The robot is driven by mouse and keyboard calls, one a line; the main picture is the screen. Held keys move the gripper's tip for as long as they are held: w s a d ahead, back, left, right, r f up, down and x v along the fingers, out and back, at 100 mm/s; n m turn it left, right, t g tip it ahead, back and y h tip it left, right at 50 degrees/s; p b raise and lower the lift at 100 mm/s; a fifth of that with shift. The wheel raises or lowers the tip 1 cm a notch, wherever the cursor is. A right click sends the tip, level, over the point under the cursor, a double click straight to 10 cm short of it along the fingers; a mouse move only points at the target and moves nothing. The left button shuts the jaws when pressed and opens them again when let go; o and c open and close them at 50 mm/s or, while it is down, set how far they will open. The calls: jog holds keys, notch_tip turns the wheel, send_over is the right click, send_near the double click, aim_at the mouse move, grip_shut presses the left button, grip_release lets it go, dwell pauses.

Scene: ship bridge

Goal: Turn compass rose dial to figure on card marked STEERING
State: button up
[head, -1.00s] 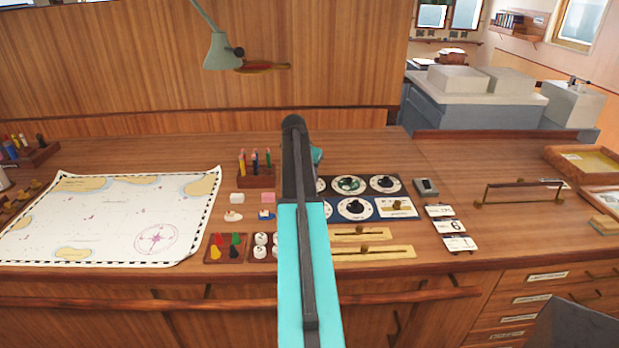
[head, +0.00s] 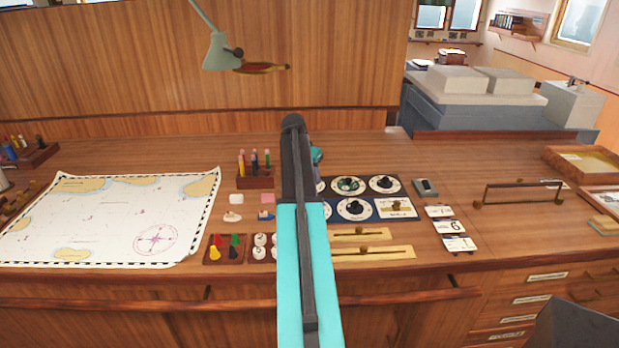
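A dark panel (head: 371,197) with several round dials lies on the desk, its left part hidden behind my arm. One dial has a green patterned centre (head: 348,186). Two with black knobs are the upper right dial (head: 384,184) and the lower dial (head: 355,209). I cannot tell which is the compass rose dial. Three white cards lie right of the panel: an upper card (head: 438,211), a middle card (head: 449,227) that seems to show a 6, and a lower card (head: 459,244). Their labels are too small to read.
Brass sliders (head: 372,252) lie in front of the panel. A pen holder (head: 255,181), small blocks and coloured pegs (head: 225,248) stand left of my arm, beside a chart (head: 110,215). A small dark box (head: 425,187) and a raised rail (head: 520,192) stand to the right.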

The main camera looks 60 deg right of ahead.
jog(key=b+v, duration=0.3)
jog(key=v, duration=1)
jog(key=shift+a+r, duration=0.1)
dwell(0.4)
